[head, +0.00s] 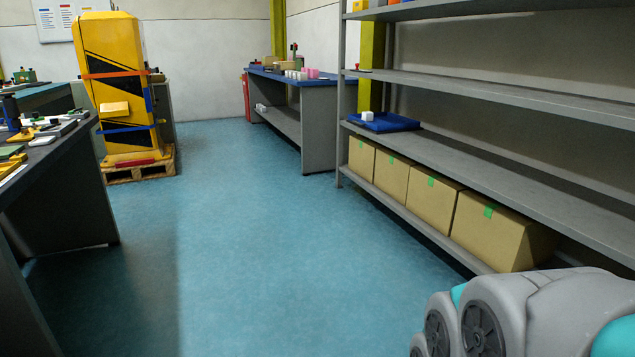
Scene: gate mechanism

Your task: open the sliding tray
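A shallow blue tray (400,124) sits on the middle board of the grey shelf unit on the right, near its far end. I cannot tell whether this is the sliding tray, and no other sliding tray can be made out. My gripper is not in view; only grey and teal links of my arm show at the bottom right, well apart from the tray.
The grey shelf unit (520,183) has several cardboard boxes (391,179) on its low board. A yellow machine (112,75) stands on a wooden pallet (138,172). A cluttered dark bench (60,160) is at left; a blue-topped bench (318,120) stands behind. The blue floor between is clear.

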